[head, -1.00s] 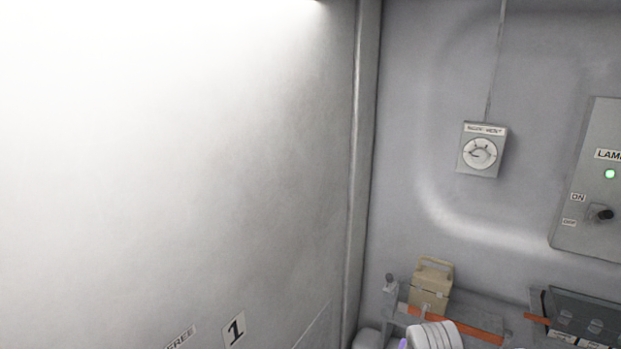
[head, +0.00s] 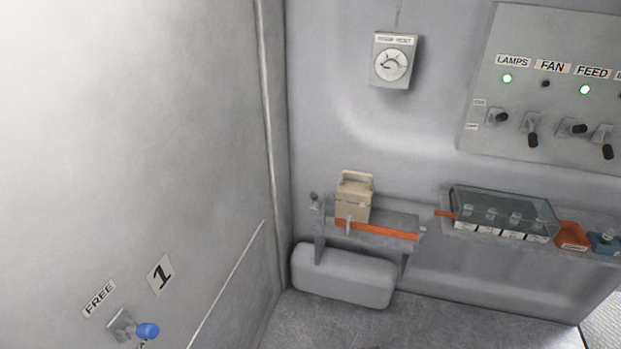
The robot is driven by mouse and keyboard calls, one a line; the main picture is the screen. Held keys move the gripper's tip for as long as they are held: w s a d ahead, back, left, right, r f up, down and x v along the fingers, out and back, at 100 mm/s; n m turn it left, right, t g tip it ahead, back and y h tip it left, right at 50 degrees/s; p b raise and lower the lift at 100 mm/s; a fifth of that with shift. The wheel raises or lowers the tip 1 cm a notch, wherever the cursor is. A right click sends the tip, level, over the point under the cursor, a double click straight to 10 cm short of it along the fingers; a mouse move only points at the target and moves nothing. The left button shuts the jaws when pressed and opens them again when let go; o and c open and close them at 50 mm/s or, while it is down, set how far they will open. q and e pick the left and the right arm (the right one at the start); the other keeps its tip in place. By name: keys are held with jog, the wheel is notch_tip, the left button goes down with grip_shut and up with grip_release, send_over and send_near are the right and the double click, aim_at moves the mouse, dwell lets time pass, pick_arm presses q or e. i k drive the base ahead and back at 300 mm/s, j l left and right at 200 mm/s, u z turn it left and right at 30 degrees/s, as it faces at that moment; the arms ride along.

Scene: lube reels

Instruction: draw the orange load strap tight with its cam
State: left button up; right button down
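The orange strap (head: 390,231) runs along the front of a small grey shelf at the back, past the front of a beige box with a handle (head: 354,198). A small pale upright piece (head: 348,226) sits on the strap below the box; I cannot tell whether it is the cam. A dark knob (head: 314,197) tops a post at the shelf's left end. How tight the strap is cannot be told at this distance. Neither of my grippers is in view.
A rounded grey tank (head: 343,275) lies under the shelf. To the right are a clear-lidded case (head: 505,213), an orange item (head: 572,236) and a blue item (head: 604,242). A switch panel (head: 545,80) and a dial box (head: 394,61) hang above. A blue knob (head: 148,331) is lower left.

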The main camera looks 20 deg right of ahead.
aim_at(314, 197)
jog(key=i+l, duration=0.45)
jog(key=l, duration=0.15)
jog(key=i+l, duration=0.45)
jog(key=l, duration=0.2)
jog(key=i+l+z, duration=0.15)
jog(key=z, duration=0.2)
